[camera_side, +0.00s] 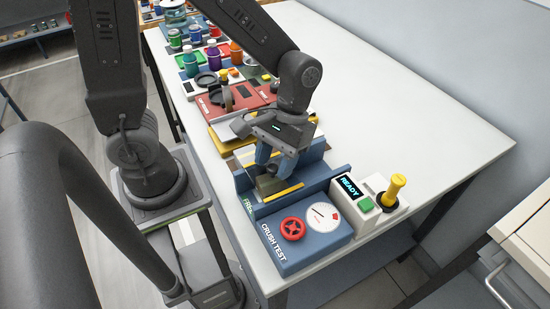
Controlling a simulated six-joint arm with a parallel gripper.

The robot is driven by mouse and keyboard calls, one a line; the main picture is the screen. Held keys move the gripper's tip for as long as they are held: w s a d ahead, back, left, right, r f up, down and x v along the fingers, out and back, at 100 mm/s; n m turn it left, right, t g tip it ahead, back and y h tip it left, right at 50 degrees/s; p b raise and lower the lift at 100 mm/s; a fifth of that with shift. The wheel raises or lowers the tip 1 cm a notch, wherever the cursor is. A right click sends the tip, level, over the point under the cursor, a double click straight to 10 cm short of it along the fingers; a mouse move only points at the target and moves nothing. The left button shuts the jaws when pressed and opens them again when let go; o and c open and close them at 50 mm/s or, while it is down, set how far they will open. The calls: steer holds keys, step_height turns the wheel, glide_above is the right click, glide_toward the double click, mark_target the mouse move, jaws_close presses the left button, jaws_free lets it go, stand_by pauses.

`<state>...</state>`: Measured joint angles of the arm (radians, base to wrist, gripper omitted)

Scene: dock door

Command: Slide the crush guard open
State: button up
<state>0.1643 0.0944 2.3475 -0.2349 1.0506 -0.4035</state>
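The blue crush test station (300,248) stands at the near end of the white table, with a red handwheel (292,228) and a round white dial (322,217) on top. Behind its panel is a blue-walled bay with yellow strips (284,193) along its edges. I cannot tell for sure which part is the crush guard; a blue upright wall (312,152) stands on the bay's far right side. My gripper (271,172) points down into the bay. Its two blue fingers are apart, above a dark olive-grey block (270,186). Contact with any part is not clear.
A white box with a READY display (348,186), a green button (365,204) and a yellow-handled lever (394,189) stand right of the bay. Red trays (225,100) and several coloured jars (190,64) line the table's left side behind my gripper. The table's right half is bare.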

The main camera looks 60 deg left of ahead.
jaws_close()
steer(key=shift+w, duration=0.1)
steer(key=w, duration=1)
steer(key=shift+w+r, duration=0.1)
steer(key=shift+w, duration=0.2)
steer(key=shift+o, duration=0.6)
jaws_free()
steer(key=v, duration=1.3)
steer(key=shift+r, duration=0.35)
